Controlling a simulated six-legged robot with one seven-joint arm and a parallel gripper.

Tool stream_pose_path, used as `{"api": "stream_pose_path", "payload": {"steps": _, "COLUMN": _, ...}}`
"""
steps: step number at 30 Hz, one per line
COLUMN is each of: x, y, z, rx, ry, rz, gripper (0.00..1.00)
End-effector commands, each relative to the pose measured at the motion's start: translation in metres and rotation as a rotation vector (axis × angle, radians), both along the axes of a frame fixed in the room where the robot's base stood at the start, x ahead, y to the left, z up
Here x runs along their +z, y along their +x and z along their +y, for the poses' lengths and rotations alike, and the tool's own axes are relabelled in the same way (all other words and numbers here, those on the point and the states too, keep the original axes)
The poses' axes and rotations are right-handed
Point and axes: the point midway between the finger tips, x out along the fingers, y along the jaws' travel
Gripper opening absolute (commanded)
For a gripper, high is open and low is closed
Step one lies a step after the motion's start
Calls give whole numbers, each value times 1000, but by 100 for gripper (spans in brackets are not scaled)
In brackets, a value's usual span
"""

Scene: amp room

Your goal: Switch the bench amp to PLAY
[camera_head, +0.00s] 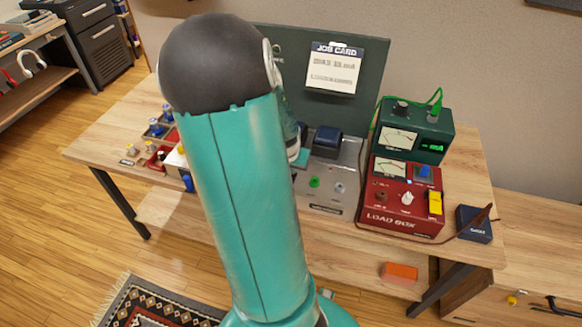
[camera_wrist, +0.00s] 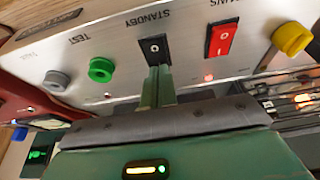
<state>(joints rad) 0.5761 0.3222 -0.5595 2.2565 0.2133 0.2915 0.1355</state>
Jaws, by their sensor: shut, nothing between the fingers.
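The bench amp (camera_head: 345,165) is a grey metal chassis on the workbench, partly hidden behind my arm. Its front panel (camera_wrist: 120,30) shows upside down in the wrist view. The head view hides my gripper behind my arm.
A red load box (camera_head: 402,218) and a green meter box (camera_head: 415,128) stand right of the amp. A job card (camera_head: 334,72) hangs behind it.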

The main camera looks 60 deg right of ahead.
Motion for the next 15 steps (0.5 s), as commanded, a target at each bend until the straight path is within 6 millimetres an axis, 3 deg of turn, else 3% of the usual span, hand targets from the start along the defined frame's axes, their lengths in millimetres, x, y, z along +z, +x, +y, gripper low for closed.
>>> {"api": "stream_pose_path", "payload": {"steps": 15, "x": -4, "y": 1, "z": -1, "rx": 1, "ry": 1, "rz": 0, "gripper": 0}}
